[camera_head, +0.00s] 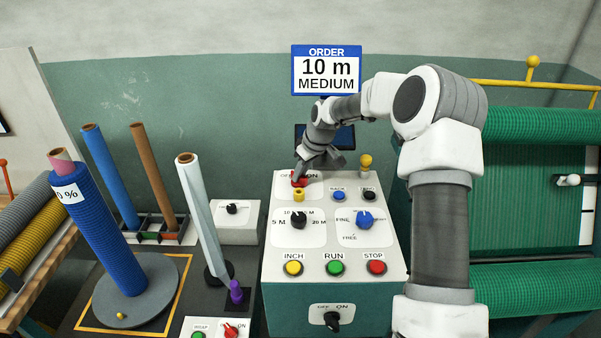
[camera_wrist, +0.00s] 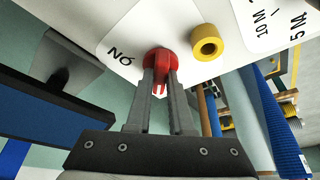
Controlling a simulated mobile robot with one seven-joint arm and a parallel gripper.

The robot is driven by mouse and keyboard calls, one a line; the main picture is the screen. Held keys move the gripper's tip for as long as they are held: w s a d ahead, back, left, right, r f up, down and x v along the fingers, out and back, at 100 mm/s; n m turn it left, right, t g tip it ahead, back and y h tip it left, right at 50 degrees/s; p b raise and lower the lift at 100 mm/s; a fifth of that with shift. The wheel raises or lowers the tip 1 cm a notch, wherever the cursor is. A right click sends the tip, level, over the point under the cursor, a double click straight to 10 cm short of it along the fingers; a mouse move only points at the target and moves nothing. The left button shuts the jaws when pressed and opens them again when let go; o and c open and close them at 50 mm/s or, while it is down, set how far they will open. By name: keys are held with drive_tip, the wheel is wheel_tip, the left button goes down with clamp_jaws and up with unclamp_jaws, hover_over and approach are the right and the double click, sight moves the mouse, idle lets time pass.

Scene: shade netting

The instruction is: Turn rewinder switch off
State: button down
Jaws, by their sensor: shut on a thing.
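A red rotary switch (camera_head: 299,181) sits at the top left of the sloped control panel (camera_head: 277,248), with OFF and ON labels above it. In the wrist view the red knob (camera_wrist: 159,62) stands between my two fingers, near the ON label. My gripper (camera_head: 302,176) is shut on this knob; its fingers (camera_wrist: 160,80) press on both sides. The fingers partly cover the knob, and I cannot tell exactly which label it points at. A second, black OFF/ON switch (camera_head: 332,320) is on the lower front of the console.
A yellow knob (camera_head: 299,195) is just below the red switch and shows beside my fingers in the wrist view (camera_wrist: 207,42). Below are black and blue selectors and INCH, RUN and STOP buttons (camera_head: 376,267). A dark screen (camera_head: 345,137) stands behind the panel; rolls stand at left.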

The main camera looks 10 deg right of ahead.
drive_tip(key=c, duration=0.8)
unclamp_jaws()
drive_tip(key=v, duration=1.7)
drive_tip(key=shift+r+b, duration=0.25)
drive_tip(key=shift+b, duration=0.1)
